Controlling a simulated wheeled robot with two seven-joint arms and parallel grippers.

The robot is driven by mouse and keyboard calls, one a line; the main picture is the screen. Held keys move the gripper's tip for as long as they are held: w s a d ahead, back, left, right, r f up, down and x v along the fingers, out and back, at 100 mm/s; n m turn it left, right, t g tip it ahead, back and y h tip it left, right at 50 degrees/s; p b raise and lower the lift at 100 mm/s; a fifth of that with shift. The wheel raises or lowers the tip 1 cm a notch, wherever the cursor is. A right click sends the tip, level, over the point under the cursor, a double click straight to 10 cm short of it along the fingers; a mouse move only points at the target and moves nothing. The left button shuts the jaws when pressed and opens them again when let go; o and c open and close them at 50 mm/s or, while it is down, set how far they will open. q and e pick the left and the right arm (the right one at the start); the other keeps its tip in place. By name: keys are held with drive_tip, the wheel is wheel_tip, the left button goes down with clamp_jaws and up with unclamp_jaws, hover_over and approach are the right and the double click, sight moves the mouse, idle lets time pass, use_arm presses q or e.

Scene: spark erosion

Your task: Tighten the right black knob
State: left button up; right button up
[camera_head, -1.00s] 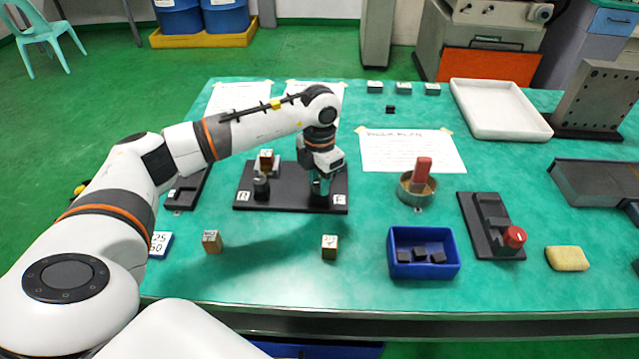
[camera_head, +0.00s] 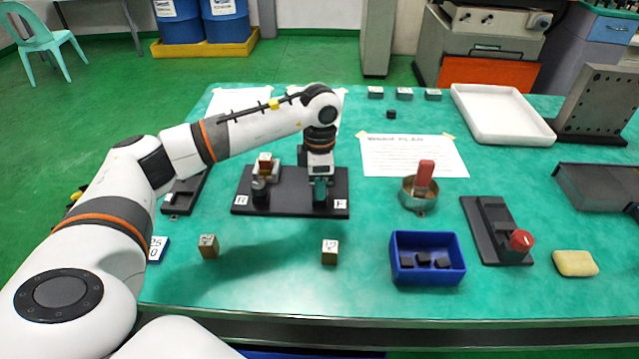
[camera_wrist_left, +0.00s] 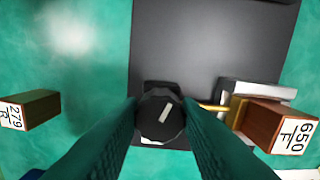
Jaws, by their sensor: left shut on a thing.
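A black base plate (camera_head: 290,198) lies on the green table, marked R at its left and F at its right. A black knob (camera_head: 260,190) stands on its left side, and behind it a wooden block (camera_head: 265,166) sits in a light holder. My left gripper (camera_head: 320,190) points down at the right side of the plate by the F mark and hides the right knob in the head view. In the left wrist view, its fingers (camera_wrist_left: 160,118) are shut on the sides of a round black knob (camera_wrist_left: 160,116) with a white line. My right gripper is out of view.
Two wooden blocks, left (camera_head: 208,246) and right (camera_head: 330,251), stand in front of the plate. A blue bin (camera_head: 427,277) of black pieces, a round tin (camera_head: 418,200) and a red-knobbed fixture (camera_head: 497,232) are to the right. Bare table lies between.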

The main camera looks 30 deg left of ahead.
use_arm(q)
drive_tip(key=shift+r, duration=0.1)
drive_tip(key=o, duration=1)
drive_tip(key=shift+c, duration=0.2)
wheel_tip(320, 180, up, 12)
drive_tip(key=shift+b, duration=0.3)
